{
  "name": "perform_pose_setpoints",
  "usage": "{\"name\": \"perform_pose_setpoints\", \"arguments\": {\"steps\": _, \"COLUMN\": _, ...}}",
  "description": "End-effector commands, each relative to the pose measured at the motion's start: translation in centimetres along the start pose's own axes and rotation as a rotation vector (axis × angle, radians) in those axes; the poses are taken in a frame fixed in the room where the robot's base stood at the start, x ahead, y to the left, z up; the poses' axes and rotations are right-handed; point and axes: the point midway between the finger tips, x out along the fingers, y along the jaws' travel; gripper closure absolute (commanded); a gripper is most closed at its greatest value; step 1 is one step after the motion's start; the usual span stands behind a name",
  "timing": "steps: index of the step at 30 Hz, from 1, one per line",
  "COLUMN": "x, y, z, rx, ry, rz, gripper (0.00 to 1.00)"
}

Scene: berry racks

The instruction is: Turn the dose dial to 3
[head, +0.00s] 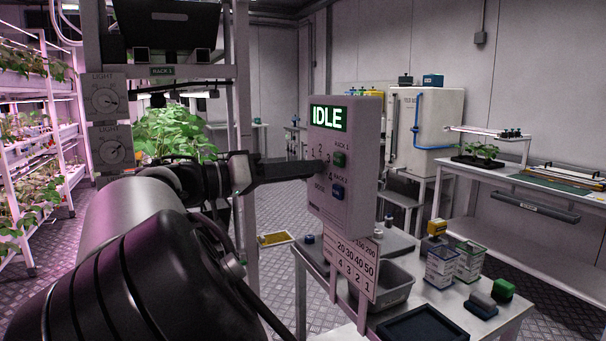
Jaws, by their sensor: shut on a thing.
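The control box (365,195) stands upright in the middle of the head view, with a green display reading IDLE (328,115). The dose dial sits on its front, low at the left, with 1, 2, 3 and 4 printed around it and the word DOSE below. My gripper (318,170) reaches in from the left and is shut on the dial. The fingers hide nearly all of the dial, so its pointer cannot be read. A green button (339,159) marked RACK 1 and a blue button (338,192) marked RACK 2 are just right of the fingertips.
A number chart (353,268) hangs under the box. Below it a table holds a grey bin (392,284), a black tray (418,326), cartons (440,267) and small blocks. Two LIGHT dials (107,99) are on the left post. Plant racks stand far left.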

Motion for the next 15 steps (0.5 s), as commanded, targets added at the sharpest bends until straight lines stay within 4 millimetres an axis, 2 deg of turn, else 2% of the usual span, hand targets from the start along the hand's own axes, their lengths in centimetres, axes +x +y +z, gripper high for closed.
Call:
{"name": "perform_pose_setpoints", "arguments": {"steps": 7, "x": -0.1, "y": -0.02, "z": -0.02, "rx": -0.001, "ry": 0.0, "rz": -0.002, "gripper": 0.99}}
{"name": "perform_pose_setpoints", "arguments": {"steps": 8, "x": -0.1, "y": -0.02, "z": -0.03, "rx": -0.001, "ry": 0.0, "rz": -0.002, "gripper": 0.73}}
{"name": "perform_pose_setpoints", "arguments": {"steps": 9, "x": -0.09, "y": -0.02, "z": -0.02, "rx": -0.001, "ry": 0.0, "rz": -0.001, "gripper": 0.66}}
{"name": "perform_pose_setpoints", "arguments": {"steps": 11, "x": -0.08, "y": -0.01, "z": -0.02, "rx": -0.001, "ry": 0.0, "rz": -0.001, "gripper": 0.58}}
{"name": "perform_pose_setpoints", "arguments": {"steps": 15, "x": -0.05, "y": -0.01, "z": -0.02, "rx": -0.001, "ry": 0.0, "rz": -0.001, "gripper": 0.58}}
